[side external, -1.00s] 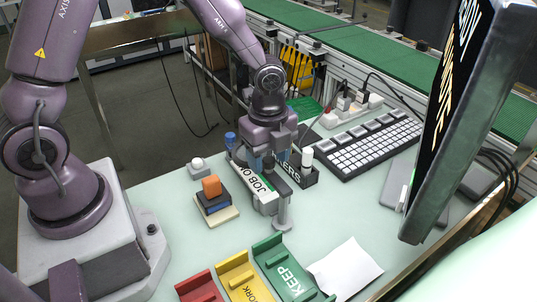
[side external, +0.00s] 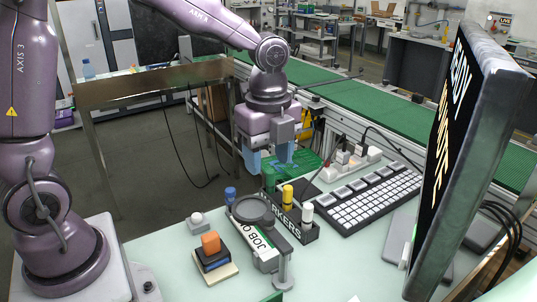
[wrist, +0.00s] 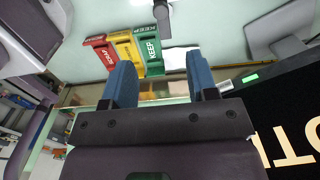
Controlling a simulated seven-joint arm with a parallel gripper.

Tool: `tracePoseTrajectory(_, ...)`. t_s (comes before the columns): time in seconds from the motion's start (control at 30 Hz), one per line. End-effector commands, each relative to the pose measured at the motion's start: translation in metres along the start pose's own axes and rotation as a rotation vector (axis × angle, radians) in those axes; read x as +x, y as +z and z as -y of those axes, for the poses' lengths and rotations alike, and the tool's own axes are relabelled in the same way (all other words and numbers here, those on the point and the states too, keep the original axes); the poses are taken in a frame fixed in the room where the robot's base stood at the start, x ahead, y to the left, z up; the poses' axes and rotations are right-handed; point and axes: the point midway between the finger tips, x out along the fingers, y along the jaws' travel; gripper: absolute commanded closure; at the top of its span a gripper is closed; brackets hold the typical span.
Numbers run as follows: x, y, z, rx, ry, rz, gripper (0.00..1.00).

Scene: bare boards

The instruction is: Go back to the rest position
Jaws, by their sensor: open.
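My gripper (side external: 268,163) is open, with its two blue fingers apart and nothing between them. It hangs in the air above the far side of the table, above and behind the round dark disc (side external: 254,208) on a post and the marker holder (side external: 305,233). In the wrist view my gripper's fingers (wrist: 162,85) also stand apart and empty. The arm reaches across from the left, bent downward at the wrist.
A yellow marker (side external: 288,194) stands in the holder below. A keyboard (side external: 370,200), power strip (side external: 345,160) and tall monitor (side external: 470,140) stand at right. Red (wrist: 98,50), yellow (wrist: 125,48) and green (wrist: 151,50) trays show in the wrist view.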

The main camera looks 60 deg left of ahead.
Motion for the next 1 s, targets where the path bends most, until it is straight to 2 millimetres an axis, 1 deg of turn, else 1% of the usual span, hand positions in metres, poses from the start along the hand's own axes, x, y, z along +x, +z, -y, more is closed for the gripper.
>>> tracePoseTrajectory(0.27,0.000,0.000,0.000,-0.006,0.000,0.000,0.47)
tracePoseTrajectory(0.37,0.000,0.000,0.000,-0.064,-0.002,-0.001,0.47)
tracePoseTrajectory(0.43,0.002,-0.001,-0.001,-0.150,0.001,-0.004,0.47)
tracePoseTrajectory(0.53,0.007,0.006,-0.011,-0.350,0.016,0.003,0.47)
tracePoseTrajectory(0.63,0.001,0.017,-0.026,-0.594,-0.011,0.022,0.47)
tracePoseTrajectory(0.83,-0.030,0.037,-0.069,-1.103,-0.145,-0.005,0.47)
tracePoseTrajectory(0.9,-0.041,0.043,-0.086,-1.260,-0.196,-0.048,0.47)
tracePoseTrajectory(1.0,-0.054,0.048,-0.109,-1.442,-0.261,-0.139,0.47)
